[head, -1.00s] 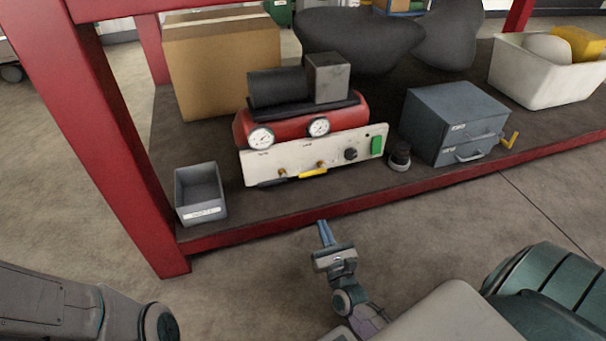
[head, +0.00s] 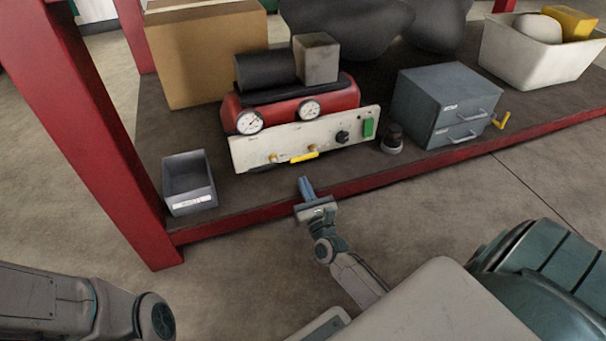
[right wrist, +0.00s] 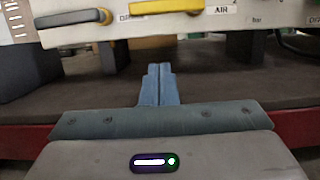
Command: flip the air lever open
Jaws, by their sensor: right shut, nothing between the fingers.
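The air lever (head: 304,157) is a yellow handle low on the cream front panel (head: 330,137) of a red compressor. It lies roughly along the panel. In the right wrist view the yellow lever (right wrist: 170,7) shows at the top, left of an "AIR" label. My right gripper (head: 303,180) is shut and empty, with blue-grey fingers pointing at the panel. It is in front of and below the lever, apart from it, near the shelf's red front edge. The fingertips (right wrist: 159,68) show below the lever in the right wrist view. My left gripper is out of view.
A black lever (right wrist: 70,18) sits left of the yellow one. A grey bin (head: 189,184) stands left, and a dark knob-like object (head: 391,140) and grey drawer cabinet (head: 447,108) right. A red post (head: 85,130) and red shelf edge (head: 400,172) bound the front.

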